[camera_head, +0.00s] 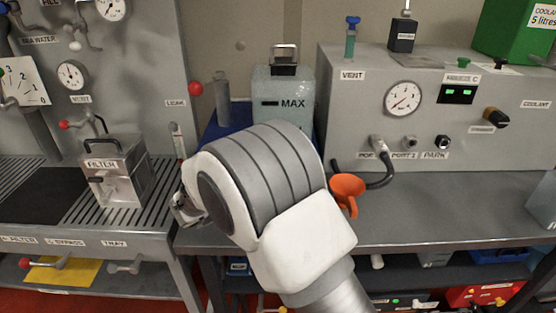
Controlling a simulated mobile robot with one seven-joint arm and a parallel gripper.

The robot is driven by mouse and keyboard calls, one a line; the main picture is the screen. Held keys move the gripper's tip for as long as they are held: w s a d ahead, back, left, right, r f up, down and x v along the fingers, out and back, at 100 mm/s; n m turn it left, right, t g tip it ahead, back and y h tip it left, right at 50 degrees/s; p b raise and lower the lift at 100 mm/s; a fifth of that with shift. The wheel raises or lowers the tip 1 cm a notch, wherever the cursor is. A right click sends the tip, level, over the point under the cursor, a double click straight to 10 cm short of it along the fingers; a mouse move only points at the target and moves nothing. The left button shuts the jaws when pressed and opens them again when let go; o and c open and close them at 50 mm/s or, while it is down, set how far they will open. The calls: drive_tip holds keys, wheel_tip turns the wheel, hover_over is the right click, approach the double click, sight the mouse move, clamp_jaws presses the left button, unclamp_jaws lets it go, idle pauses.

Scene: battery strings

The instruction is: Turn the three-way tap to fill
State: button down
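At the top left edge, the FILL label (49,3) sits on the grey upright panel, above a SEA WATER label (39,40). Small metal tap fittings (76,32) with a pale knob are beside these labels. They are cut by the picture's top edge, so I cannot tell which is the three-way tap or where its handle points. My gripper (187,209) is at the left end of my bulky white and grey wrist, in front of the left bench's right end. Only a little of its metal shows, and I cannot see whether it holds anything. It is well below and right of the FILL label.
A filter box (118,172) stands on the slatted left bench. A red-knobbed lever (196,88) and a MAX container (283,95) are behind my arm.

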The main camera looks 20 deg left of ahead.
drive_tip(key=shift+r, duration=0.1)
idle(0.4)
drive_tip(key=c, duration=0.6)
unclamp_jaws()
drive_tip(key=shift+a, duration=0.1)
drive_tip(key=p+v, duration=0.1)
drive_tip(key=v, duration=1.6)
drive_tip(key=shift+a, duration=0.15)
drive_tip(key=shift+s, duration=0.1)
